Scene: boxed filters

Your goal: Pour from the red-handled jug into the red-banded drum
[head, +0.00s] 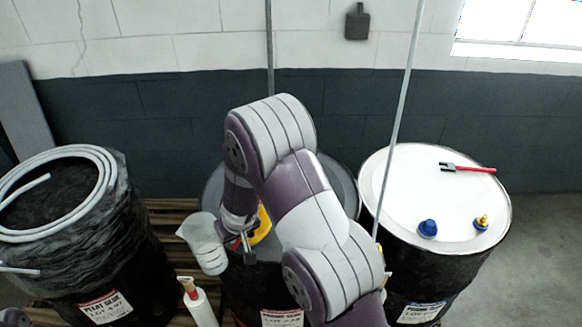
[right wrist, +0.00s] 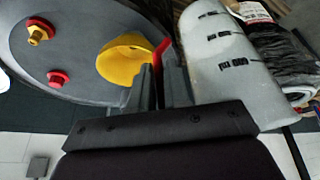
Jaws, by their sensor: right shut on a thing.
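The red-handled jug (head: 203,245) is pale, with dark scale marks in the right wrist view (right wrist: 225,60). My right gripper (head: 240,244) is shut on its red handle (right wrist: 162,49) and holds it roughly upright at the left side of the middle drum (head: 345,185). A yellow funnel (right wrist: 125,58) sits in that drum's grey lid, just beside the gripper; my arm partly hides it in the head view. The drum's label (head: 282,319) has a reddish strip and is cut off below. My left gripper is out of view.
A film-wrapped drum (head: 120,230) with a coiled hose (head: 112,165) stands at left. A white-topped drum (head: 400,170) at right carries blue and yellow caps and a red-handled tool (head: 475,169). A white tube (head: 200,308) stands in front. A thin pole (head: 400,110) rises between the drums.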

